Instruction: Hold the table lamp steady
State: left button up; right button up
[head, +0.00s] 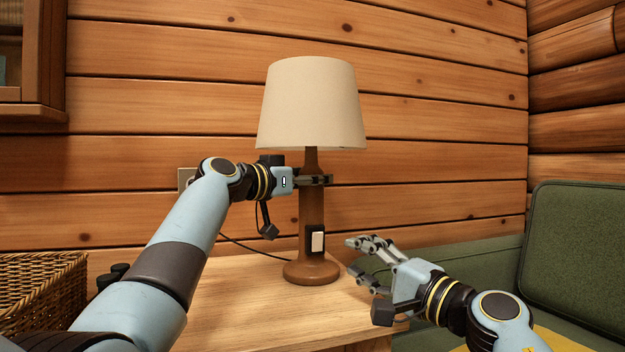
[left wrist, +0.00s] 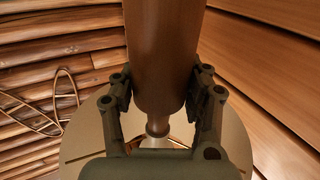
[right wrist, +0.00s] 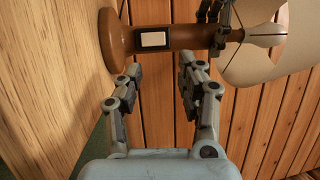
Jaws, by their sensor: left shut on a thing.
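The table lamp (head: 312,215) stands upright on a wooden table (head: 235,315), with a cream shade (head: 312,105), a brown wooden stem and a round base. A white switch on a dark plate (head: 317,241) sits low on its stem. My left gripper (head: 322,180) is shut on the upper stem, below the shade. The left wrist view shows its fingers (left wrist: 160,95) on both sides of the brown stem (left wrist: 162,50). My right gripper (head: 362,262) is open and empty, to the right of the lower stem. In the right wrist view its fingers (right wrist: 160,75) are apart, with the switch (right wrist: 153,39) beyond them.
A wicker basket (head: 45,290) stands at the left. A cord (head: 250,247) runs from the lamp's base towards the wall outlet (head: 186,178). A green sofa (head: 580,240) stands at the right. A log wall closes the back. The table front is clear.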

pick_arm(q)
grip_shut()
pick_arm(e)
jog(key=shift+c, duration=0.3)
